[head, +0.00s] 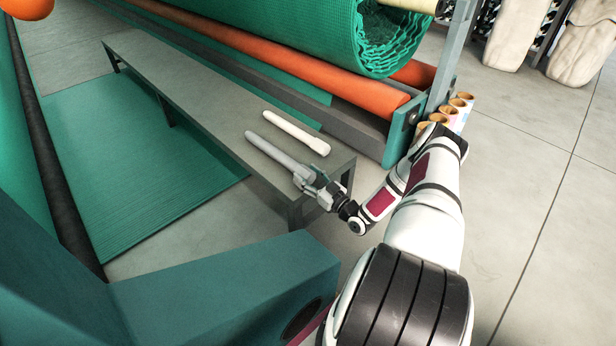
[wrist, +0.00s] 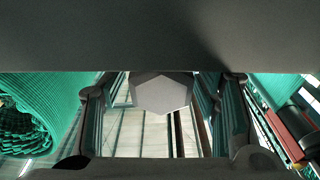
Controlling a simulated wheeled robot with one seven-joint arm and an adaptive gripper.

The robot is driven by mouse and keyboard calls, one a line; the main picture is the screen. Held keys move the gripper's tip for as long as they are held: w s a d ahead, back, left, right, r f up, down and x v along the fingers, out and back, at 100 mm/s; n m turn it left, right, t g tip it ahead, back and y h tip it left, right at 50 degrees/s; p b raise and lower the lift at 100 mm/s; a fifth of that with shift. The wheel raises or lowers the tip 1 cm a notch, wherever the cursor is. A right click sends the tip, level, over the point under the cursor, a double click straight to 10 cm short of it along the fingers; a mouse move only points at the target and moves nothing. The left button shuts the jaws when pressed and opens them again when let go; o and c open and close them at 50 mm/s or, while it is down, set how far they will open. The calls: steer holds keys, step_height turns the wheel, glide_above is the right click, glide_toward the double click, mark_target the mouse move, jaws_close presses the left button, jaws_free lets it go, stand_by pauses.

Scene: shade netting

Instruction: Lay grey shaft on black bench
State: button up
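The grey shaft (head: 278,152) lies along the black bench (head: 215,112), near its front end, in the head view. The bench top looks dark grey. My gripper (head: 310,184) is low over the bench's near end, at the shaft's near end. In the wrist view, the shaft's hexagonal end face (wrist: 161,94) shows between my two fingers, against a dark flat surface across the top. The fingers stand apart on either side of it, with gaps visible, so my gripper looks open around the shaft end. The exact finger contact is partly hidden.
A white shaft (head: 297,133) lies beside the grey one on the bench. A green netting roll (head: 330,35) and an orange roller (head: 300,75) stand behind. A green mat (head: 130,165) lies left of the bench. A teal machine beam (head: 225,285) is in front.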

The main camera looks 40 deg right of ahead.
steer(key=shift+s+f, duration=0.1)
steer(key=shift+f, duration=0.15)
steer(key=s+f, duration=0.1)
steer(key=s, duration=1)
steer(key=shift+s+d, duration=0.2)
steer(key=shift+s, duration=0.2)
